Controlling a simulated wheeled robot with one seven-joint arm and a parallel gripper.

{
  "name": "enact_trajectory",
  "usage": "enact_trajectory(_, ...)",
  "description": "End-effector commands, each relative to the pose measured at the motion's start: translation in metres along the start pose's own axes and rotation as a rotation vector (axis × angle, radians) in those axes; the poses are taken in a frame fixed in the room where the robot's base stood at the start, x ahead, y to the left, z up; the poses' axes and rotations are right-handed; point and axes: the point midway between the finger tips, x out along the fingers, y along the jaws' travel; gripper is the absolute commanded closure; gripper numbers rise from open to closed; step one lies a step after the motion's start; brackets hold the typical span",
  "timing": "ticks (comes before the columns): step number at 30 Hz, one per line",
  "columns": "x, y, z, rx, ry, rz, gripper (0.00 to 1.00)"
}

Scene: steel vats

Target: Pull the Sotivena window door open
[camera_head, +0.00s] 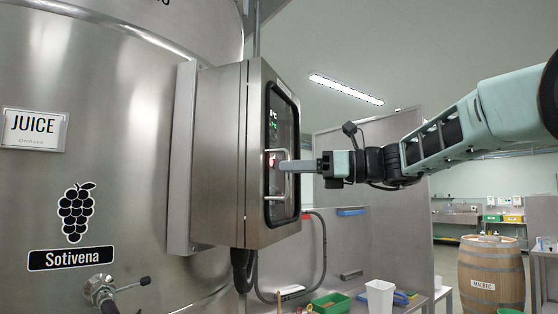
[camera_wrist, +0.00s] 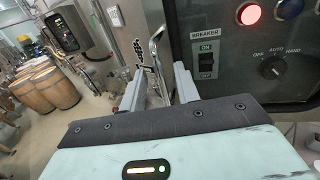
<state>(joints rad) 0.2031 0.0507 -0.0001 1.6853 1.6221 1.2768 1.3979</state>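The Sotivena window door (camera_head: 284,118) is a dark glazed panel with a rounded metal frame on the front of a steel box. It looks shut, flush with the box. Its bar handle (camera_head: 267,182) stands upright on the door; it also shows in the wrist view (camera_wrist: 154,52) as a bright bent bar. My gripper (camera_head: 285,166) reaches in from the right at the handle's height. In the wrist view my gripper (camera_wrist: 158,82) is open, its two fingers apart with the handle between them. I cannot tell whether either finger touches it.
The box (camera_head: 220,155) is mounted on a large steel vat (camera_head: 100,150) with a Sotivena label (camera_head: 73,258). A red lamp (camera_wrist: 249,13), breaker switch (camera_wrist: 207,60) and knob (camera_wrist: 272,67) show on the panel. Below are a green tray (camera_head: 330,303) and a white container (camera_head: 380,296).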

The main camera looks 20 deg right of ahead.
Motion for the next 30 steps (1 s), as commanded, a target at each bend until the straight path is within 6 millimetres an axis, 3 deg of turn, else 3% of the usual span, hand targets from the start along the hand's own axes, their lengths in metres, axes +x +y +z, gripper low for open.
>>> enact_trajectory(6, 0.028, 0.000, 0.001, 0.000, 0.001, 0.001, 0.68)
enact_trajectory(18, 0.035, 0.000, -0.001, 0.000, 0.001, -0.001, 0.68)
enact_trajectory(22, 0.034, 0.000, -0.001, 0.000, 0.001, -0.001, 1.00)
enact_trajectory(30, 0.034, 0.000, 0.000, 0.000, 0.001, 0.006, 1.00)
